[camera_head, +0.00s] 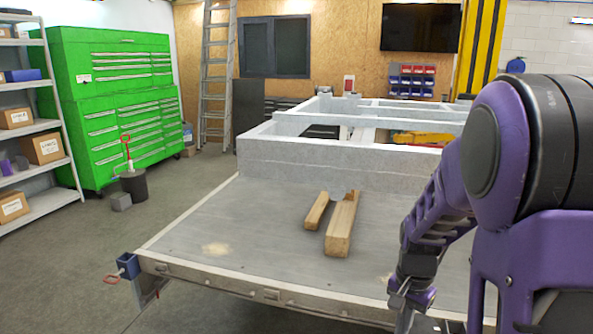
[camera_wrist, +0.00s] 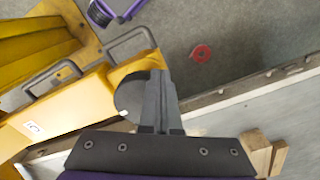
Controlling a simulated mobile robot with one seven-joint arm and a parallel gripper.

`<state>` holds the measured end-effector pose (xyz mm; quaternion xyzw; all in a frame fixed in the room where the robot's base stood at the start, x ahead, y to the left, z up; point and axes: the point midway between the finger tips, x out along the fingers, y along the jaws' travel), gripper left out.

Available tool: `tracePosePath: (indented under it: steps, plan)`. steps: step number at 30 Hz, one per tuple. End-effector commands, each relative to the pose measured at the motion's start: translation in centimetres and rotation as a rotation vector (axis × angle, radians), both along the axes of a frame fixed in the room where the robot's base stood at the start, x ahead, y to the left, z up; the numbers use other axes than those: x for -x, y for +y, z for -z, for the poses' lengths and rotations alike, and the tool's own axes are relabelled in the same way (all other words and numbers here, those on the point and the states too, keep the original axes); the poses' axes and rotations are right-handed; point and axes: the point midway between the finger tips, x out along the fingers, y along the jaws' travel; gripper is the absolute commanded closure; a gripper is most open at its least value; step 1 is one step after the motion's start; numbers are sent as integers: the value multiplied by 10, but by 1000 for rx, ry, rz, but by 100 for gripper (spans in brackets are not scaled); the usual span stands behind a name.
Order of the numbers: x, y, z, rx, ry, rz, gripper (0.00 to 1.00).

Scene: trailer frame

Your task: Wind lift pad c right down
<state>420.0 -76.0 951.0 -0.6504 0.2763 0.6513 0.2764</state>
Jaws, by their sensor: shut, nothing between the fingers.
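A yellow lift arm (camera_wrist: 95,95) runs diagonally across the left of the wrist view. A small white label (camera_wrist: 34,128) is on it; its mark is rotated and too small to read surely. At the arm's end is a dark round pad (camera_wrist: 130,95), partly hidden by my fingers. How high the pad is wound does not show. My gripper (camera_wrist: 158,74) is shut and empty, its fingers overlapping the pad's right edge in view; I cannot tell whether they touch it. In the head view my purple arm fills the right side, and the pad is not visible.
The grey trailer deck (camera_head: 240,220) has two wooden blocks (camera_head: 342,230) and a raised grey frame (camera_head: 330,155). A yellow column (camera_head: 480,45) stands behind. A red ring (camera_wrist: 201,53) shows above the trailer edge (camera_wrist: 235,98). Open floor (camera_head: 75,265) lies at left.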

Motion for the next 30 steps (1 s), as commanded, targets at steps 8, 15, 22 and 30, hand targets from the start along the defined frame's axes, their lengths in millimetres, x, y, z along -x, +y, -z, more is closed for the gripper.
tracePosePath:
  steps: [8, 15, 22, 30]
  plan:
    - [-1, 1, -1, 4, -6, 1, 100]
    - [2, 6, -4, 2, -3, 1, 100]
    - [2, 7, -29, 1, -3, 0, 100]
    - [1, 7, -55, 2, -5, 0, 100]
